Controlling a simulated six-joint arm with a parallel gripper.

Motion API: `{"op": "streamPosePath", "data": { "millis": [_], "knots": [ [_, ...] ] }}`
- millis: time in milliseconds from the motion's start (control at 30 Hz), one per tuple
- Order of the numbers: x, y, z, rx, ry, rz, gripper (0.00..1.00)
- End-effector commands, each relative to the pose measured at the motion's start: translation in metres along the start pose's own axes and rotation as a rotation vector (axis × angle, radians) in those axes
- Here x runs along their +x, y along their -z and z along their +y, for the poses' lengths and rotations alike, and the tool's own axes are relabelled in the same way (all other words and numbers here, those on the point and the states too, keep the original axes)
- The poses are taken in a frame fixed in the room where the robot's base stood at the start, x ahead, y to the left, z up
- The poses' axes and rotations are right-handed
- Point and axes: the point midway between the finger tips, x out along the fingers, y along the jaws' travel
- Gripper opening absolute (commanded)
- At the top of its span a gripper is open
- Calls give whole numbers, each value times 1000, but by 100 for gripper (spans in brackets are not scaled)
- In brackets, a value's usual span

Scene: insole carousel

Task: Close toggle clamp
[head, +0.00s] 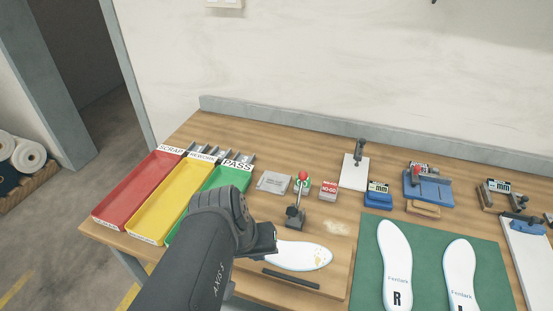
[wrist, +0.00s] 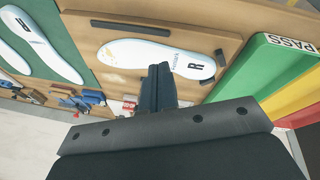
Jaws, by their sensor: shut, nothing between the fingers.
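The toggle clamp (head: 295,214) stands on the wooden board behind the insole, a dark metal base with its red-tipped handle (head: 303,182) pointing up. A white insole with yellowish specks (head: 303,256) lies flat on this board and also shows in the wrist view (wrist: 125,50), marked R. My gripper (head: 272,238) is shut and empty, just left of and in front of the clamp, by the insole's left end. In the wrist view my gripper's fingers (wrist: 157,88) are together, and I cannot make out the clamp behind them.
Red (head: 138,188), yellow (head: 174,203) and green (head: 219,178) trays stand at the left. A red NO-GO block (head: 329,190) is right of the clamp. A green mat (head: 428,237) bears two insoles at the right. A dark bar (head: 291,279) lies in front of the insole.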

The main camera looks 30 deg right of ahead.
Motion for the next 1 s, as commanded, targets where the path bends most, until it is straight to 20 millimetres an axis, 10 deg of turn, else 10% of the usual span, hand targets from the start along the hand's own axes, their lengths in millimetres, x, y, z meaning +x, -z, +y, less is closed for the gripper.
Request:
{"op": "streamPosePath", "data": {
  "millis": [500, 1000],
  "knots": [
    [26, 104, 36, -440, -381, -228, 0],
    [45, 234, 2, -842, -796, -263, 0]
  ]
}}
